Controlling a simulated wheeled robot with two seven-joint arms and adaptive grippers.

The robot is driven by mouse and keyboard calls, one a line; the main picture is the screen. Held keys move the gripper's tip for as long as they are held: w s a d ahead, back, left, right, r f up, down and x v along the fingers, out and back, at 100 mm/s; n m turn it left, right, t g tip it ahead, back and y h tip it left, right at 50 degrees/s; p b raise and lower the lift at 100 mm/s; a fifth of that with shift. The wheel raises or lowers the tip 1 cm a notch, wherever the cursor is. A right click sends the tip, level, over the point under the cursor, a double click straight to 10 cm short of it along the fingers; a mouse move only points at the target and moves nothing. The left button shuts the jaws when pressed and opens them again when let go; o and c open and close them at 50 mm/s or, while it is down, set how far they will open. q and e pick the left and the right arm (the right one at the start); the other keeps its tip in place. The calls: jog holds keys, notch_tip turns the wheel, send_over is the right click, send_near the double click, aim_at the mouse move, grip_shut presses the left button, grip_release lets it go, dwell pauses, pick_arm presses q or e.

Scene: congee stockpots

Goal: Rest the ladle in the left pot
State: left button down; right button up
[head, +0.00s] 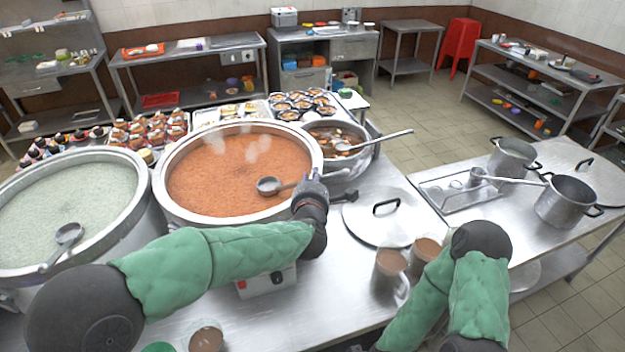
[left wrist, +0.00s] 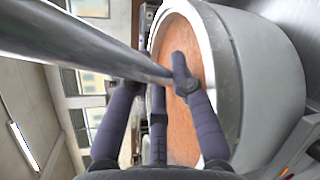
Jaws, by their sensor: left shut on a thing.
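My left gripper (head: 308,188) is shut on a steel ladle at the right rim of the big pot of orange congee (head: 178,212). The ladle's bowl (head: 268,186) is over the orange congee; I cannot tell whether it touches it. In the left wrist view, the ladle's handle (left wrist: 95,45) runs between my left fingers (left wrist: 168,82), with the orange pot (left wrist: 228,75) behind. The leftmost pot (head: 128,228) holds pale green congee, and another ladle (head: 66,238) leans in it at the front. My right arm shows at the lower right, its gripper out of view.
A smaller pot (head: 352,172) with its own ladle (head: 375,142) stands right of the orange pot. A flat lid (head: 375,228) and brown-filled cups (head: 388,268) lie on the counter. Trays of bowls and jars stand behind. A side table (head: 520,235) carries two small pots.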

pick_arm(q)
jog(key=shift+f, duration=0.15)
jog(key=c, duration=1)
grip_release()
jog(key=v, duration=1.2)
jog(key=shift+f, duration=0.1)
